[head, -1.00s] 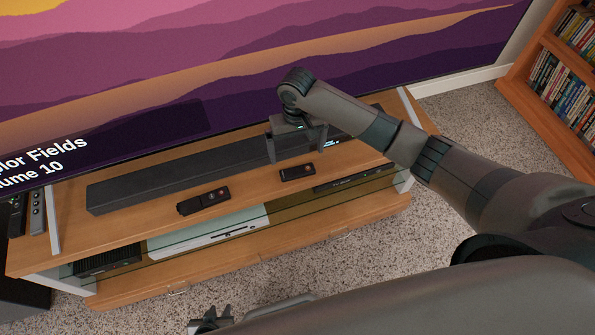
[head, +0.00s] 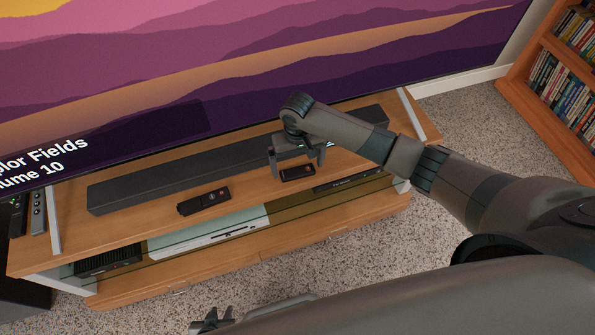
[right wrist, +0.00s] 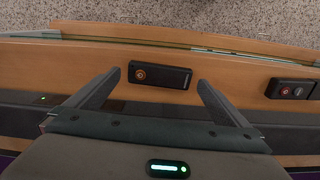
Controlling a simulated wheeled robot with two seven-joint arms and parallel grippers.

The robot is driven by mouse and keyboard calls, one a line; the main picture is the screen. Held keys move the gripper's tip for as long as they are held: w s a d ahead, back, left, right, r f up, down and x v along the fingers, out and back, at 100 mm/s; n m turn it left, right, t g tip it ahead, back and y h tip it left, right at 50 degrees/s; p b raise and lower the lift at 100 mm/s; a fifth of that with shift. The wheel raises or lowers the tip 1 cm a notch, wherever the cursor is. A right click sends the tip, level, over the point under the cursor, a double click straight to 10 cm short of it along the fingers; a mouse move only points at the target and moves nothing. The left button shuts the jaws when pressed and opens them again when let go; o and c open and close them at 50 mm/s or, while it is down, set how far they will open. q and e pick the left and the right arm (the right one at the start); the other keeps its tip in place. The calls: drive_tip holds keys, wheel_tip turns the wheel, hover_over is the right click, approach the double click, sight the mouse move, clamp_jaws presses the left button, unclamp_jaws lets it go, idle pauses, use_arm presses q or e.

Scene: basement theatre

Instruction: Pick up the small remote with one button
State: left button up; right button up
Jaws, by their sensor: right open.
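The small remote is a short black bar with one orange-ringed button. It lies on the wooden TV stand in front of the soundbar, seen in the head view (head: 297,174) and the right wrist view (right wrist: 172,76). My right gripper (head: 297,164) is open over it. In the right wrist view, my right gripper's fingertips (right wrist: 156,79) lie on either side of the remote, with gaps at both ends; it is not gripped. My left gripper (head: 211,322) shows partly at the bottom edge of the head view, and its jaw opening is unclear.
A second black remote (head: 204,201) with more buttons lies to the left on the stand (head: 130,231). The long soundbar (head: 190,175) runs behind both. More remotes (head: 38,212) are at the far left. The TV screen (head: 330,60) rises close behind.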

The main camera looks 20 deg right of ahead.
wheel_tip(320, 180, down, 2)
drive_tip(key=c, duration=0.9)
drive_tip(key=shift+r, duration=0.1)
drive_tip(key=shift+c, duration=0.2)
drive_tip(key=shift+r, duration=0.4)
wheel_tip(320, 180, up, 4)
drive_tip(key=shift+f, duration=0.25)
drive_tip(key=s+a+r, duration=0.2)
drive_tip(key=s+r, duration=0.4)
drive_tip(key=s, duration=0.5)
drive_tip(key=shift+s+a+r, duration=0.15)
drive_tip(key=shift+a+r, duration=0.15)
drive_tip(key=shift+a, duration=0.1)
